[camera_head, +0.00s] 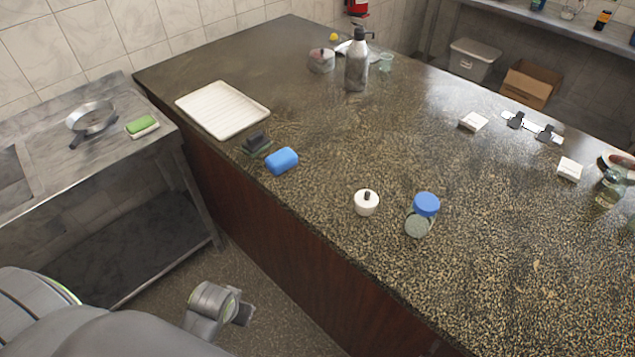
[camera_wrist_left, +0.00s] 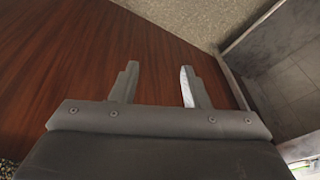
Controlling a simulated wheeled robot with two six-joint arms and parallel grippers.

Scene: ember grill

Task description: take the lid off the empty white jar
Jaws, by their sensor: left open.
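A small white jar (camera_head: 367,203) with a dark knob on top stands upright on the speckled counter (camera_head: 330,235), near its front edge. Its inside is hidden, so I cannot tell whether it is empty. My left gripper (camera_head: 246,312) is low in front of the counter, to the left of the jar and below the counter top. In the left wrist view my left gripper (camera_wrist_left: 158,88) is open, with nothing between its fingers and the counter's wooden side beyond. My right gripper does not show.
A blue-lidded glass jar (camera_head: 418,222) stands just right of the white jar. A blue block (camera_head: 282,161), a dark sponge-like item (camera_head: 256,144) and a white ribbed tray (camera_head: 222,110) lie to the left. A metal bottle (camera_head: 357,65) stands at the back.

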